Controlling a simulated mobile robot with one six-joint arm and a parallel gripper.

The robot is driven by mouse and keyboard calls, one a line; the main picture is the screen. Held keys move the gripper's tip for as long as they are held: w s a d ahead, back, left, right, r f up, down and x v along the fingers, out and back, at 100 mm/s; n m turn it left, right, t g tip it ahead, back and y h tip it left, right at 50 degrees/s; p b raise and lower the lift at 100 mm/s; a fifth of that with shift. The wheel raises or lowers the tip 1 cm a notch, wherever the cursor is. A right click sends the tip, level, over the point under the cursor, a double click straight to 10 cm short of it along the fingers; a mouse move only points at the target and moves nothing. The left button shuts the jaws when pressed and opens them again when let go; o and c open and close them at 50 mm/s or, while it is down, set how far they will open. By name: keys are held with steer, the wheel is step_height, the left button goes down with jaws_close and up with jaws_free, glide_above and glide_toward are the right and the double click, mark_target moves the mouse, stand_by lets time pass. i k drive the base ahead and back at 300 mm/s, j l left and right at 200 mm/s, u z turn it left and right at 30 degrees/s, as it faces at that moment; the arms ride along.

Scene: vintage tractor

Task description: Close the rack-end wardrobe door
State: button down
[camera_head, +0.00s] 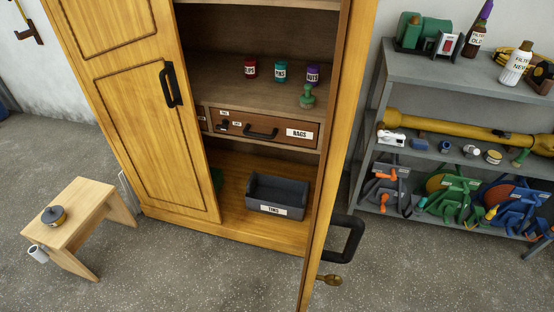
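The wooden wardrobe has two doors. Its rack-end door (327,185), on the right near the grey rack, stands wide open and is seen almost edge-on, swung out toward me. A black bar handle (347,242) sticks out from its right side, low in the picture. A small brass-coloured piece (330,281) shows just below the handle; I cannot tell whether it is fixed to the door. The left door (140,105) is shut and has a black handle (171,84). My gripper is not in view.
Inside the wardrobe are small labelled pots (281,72), a rags drawer (262,130) and a grey tins bin (276,196). The loaded grey rack (430,75) stands close on the right. A wooden stool (80,215) is at left. The front floor is mostly clear.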

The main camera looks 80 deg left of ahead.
mark_target(357, 18)
steer(key=i+j+u, duration=0.15)
steer(key=u, duration=0.3)
steer(key=i+j+u, duration=0.1)
steer(key=u, duration=0.35)
steer(key=i+u, duration=0.25)
steer(key=u, duration=0.15)
steer(key=i+u, duration=0.15)
steer(key=u, duration=0.3)
steer(key=i+l+u, duration=0.15)
steer(key=u, duration=0.3)
steer(key=i+l+u, duration=0.15)
steer(key=u, duration=0.3)
steer(key=i+l+u, duration=0.15)
steer(key=u, duration=0.3)
steer(key=l+u, duration=0.25)
steer(key=u, duration=0.15)
steer(key=k+l+u, duration=0.25)
steer(key=u, duration=0.15)
steer(key=k, duration=0.1)
